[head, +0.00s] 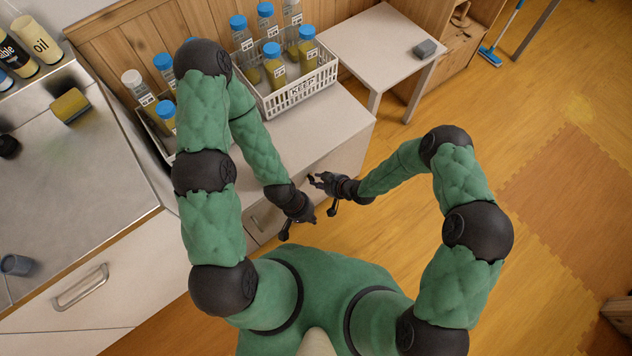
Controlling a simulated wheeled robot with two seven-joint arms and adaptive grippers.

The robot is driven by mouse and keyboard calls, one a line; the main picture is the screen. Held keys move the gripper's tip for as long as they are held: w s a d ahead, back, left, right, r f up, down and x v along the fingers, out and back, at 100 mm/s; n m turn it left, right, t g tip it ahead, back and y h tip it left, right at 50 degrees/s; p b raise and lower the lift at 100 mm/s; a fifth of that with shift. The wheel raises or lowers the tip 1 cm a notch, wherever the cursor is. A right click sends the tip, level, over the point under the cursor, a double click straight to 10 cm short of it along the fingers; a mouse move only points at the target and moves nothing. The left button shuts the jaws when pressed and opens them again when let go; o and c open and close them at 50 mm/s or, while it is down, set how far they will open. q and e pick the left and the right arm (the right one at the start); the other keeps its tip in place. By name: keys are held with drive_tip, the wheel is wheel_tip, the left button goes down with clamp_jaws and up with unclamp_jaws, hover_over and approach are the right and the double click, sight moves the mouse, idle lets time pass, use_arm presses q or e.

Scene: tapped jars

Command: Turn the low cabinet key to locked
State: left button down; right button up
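The low white cabinet (325,125) stands against the wood panelling, its front facing me and partly covered by my arms. No key can be made out on it; the front near my grippers is dark, small and partly hidden. My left gripper (298,230) hangs in front of the cabinet front, fingers spread and nothing seen between them. My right gripper (322,193) is just above it in the picture, near the cabinet front, fingers also spread and apparently empty. Whether either touches the cabinet cannot be told.
A white crate (293,100) of blue-capped jars stands on the cabinet, with another crate (150,128) behind my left arm. A metal counter (75,175) with a sponge (70,106) is at left. A small table (375,42) stands behind. Floor (400,240) at right is open.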

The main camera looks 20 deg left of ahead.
sight(311, 179)
drive_tip(key=shift+b+x, duration=0.3)
drive_tip(key=shift+x, duration=0.8)
clamp_jaws()
